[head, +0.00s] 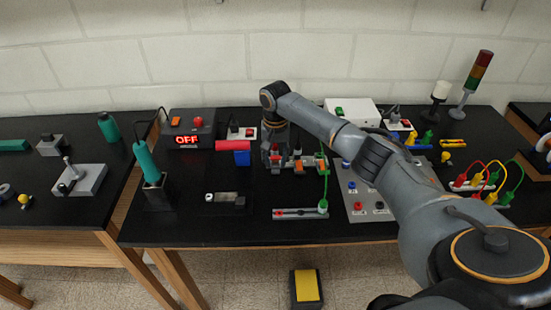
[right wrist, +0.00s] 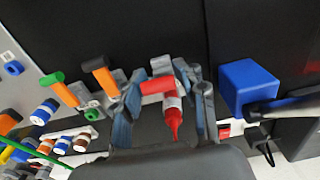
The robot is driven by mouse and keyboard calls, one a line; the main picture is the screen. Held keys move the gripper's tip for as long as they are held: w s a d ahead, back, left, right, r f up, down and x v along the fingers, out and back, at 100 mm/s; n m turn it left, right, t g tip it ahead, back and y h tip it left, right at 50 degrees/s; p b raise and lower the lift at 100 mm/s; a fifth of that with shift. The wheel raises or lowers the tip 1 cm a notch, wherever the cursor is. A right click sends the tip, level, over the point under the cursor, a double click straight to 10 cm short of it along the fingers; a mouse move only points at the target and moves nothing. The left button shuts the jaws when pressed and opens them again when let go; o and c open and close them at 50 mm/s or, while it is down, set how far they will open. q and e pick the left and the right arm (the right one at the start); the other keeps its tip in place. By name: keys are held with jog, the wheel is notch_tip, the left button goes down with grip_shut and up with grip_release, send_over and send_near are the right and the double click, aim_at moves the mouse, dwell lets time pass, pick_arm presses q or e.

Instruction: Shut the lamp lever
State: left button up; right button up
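A row of small grey lever units (head: 298,162) with orange handles stands at the middle of the black table. In the right wrist view two orange handles (right wrist: 104,76) (right wrist: 70,92) stick up on the left. Beside them is a red-handled piece (right wrist: 172,100) with a pale body and a pointed red tip. Which one is the lamp lever, I cannot tell. My right gripper (head: 275,155) points down over the left end of the row. In the wrist view its fingers (right wrist: 167,108) are apart on either side of the red piece; contact is unclear. My left gripper is out of view.
A panel of colored knobs (head: 365,190) is to the right. A signal tower (head: 478,75) stands back right.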

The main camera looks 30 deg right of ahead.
aim_at(275, 171)
jog(key=shift+c, duration=0.2)
jog(key=shift+s+r+p, duration=0.1)
jog(key=shift+p, duration=0.55)
jog(key=t+h+p, duration=0.1)
jog(key=p, duration=0.1)
jog(key=s+f+t+h+p, duration=0.1)
jog(key=t+p, duration=0.1)
jog(key=p, duration=0.1)
jog(key=shift+a, duration=0.35)
jog(key=shift+s+a+f+t+h, duration=0.15)
jog(key=shift+f+t+h, duration=0.25)
jog(key=shift+t, duration=0.5)
jog(key=shift+s+f+t+h, duration=0.1)
jog(key=shift+f+t+h, duration=0.45)
jog(key=shift+t, duration=0.25)
jog(key=t+h+b, duration=0.1)
jog(key=b, duration=0.1)
jog(key=f+t+b, duration=0.1)
jog(key=t+b, duration=0.1)
jog(key=b, duration=0.1)
jog(key=shift+a+f+h, duration=0.1)
jog(key=shift+f+h, duration=0.05)
jog(key=shift+h, duration=0.2)
jog(key=shift+t+h+b, duration=0.4)
jog(key=shift+b, duration=0.4)
